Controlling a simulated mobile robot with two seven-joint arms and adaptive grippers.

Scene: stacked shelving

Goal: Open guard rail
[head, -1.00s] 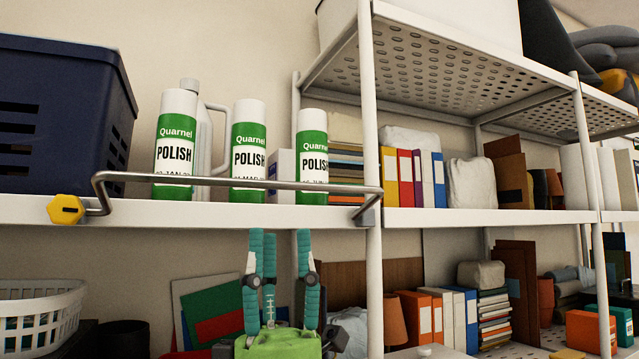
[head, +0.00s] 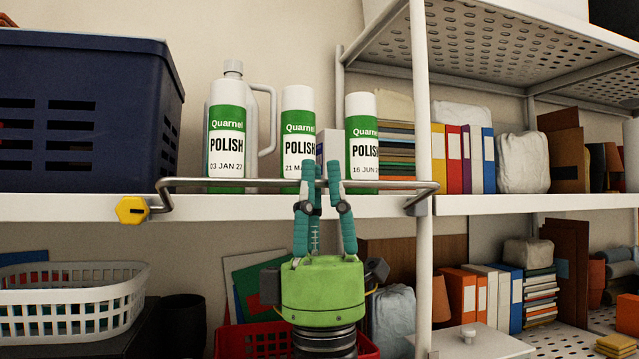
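The guard rail (head: 255,183) is a grey metal bar along the front edge of the white shelf (head: 70,207). It stands raised in front of several Quarnel polish containers and bends down at both ends. A yellow hexagonal knob (head: 132,210) sits at its left end, and a bracket at the right post. My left gripper (head: 321,166), with teal fingers on a green body, points up from below. Its fingertips reach the rail right of its middle and cover part of it. The fingers lean inward with a narrow gap; whether they grip the bar is unclear. My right gripper is not visible.
A polish jug (head: 227,130) and two polish cans (head: 297,135) (head: 361,140) stand close behind the rail. A blue crate (head: 90,110) is at left. Below are a white basket (head: 75,300) and a red basket (head: 240,340). A white post (head: 421,120) stands at right.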

